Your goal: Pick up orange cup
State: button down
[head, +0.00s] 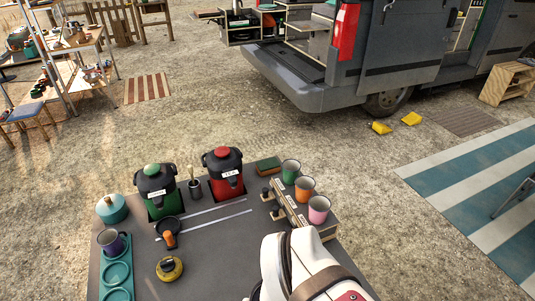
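The orange cup (304,189) stands upright at the right side of the dark table, on a wooden rack (292,207). It is in a row between a green cup (290,172) behind it and a pink cup (318,210) in front of it. My white arm rises at the bottom of the picture, nearer the camera than the cups. My gripper's fingers do not show; they are hidden by the arm or lie below the picture's edge.
A green dispenser (158,191) and a red dispenser (224,172) stand at the table's back. A teal kettle (111,209), a purple cup (111,242), a teal tray (117,272) and a yellow round item (169,268) are at left. A sponge (268,166) lies behind the rack.

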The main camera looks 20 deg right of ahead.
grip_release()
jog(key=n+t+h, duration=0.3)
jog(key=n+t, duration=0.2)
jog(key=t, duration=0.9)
send_near(301, 181)
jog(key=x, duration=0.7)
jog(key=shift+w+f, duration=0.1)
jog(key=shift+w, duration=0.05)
